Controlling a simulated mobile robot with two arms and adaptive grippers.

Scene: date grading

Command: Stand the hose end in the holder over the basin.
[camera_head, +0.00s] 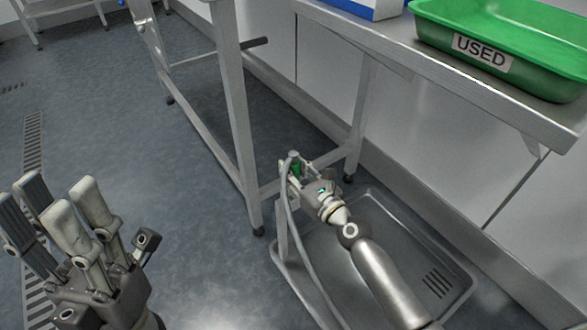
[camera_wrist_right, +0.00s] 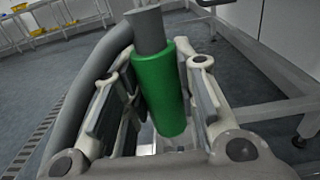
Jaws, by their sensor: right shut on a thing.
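The hose end has a green sleeve (camera_wrist_right: 158,90) and a grey end piece above it. In the head view the green sleeve (camera_head: 296,168) is mostly covered by my right gripper (camera_head: 297,174), which is shut on it. In the wrist view the right gripper's (camera_wrist_right: 155,100) fingers flank the sleeve, which stands nearly upright. The grey hose (camera_head: 297,235) bends over at the top and hangs down. A pale upright post (camera_head: 282,232), seemingly the holder, stands at the left edge of the metal basin (camera_head: 405,215); its top is hidden. My left gripper (camera_head: 62,212) is open and empty.
A metal table frame (camera_head: 236,110) stands just behind the right gripper. A steel bench (camera_head: 400,60) on the right carries a green tray labelled USED (camera_head: 485,52). The floor (camera_head: 120,130) at the left is clear, with a drain grate (camera_head: 33,140).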

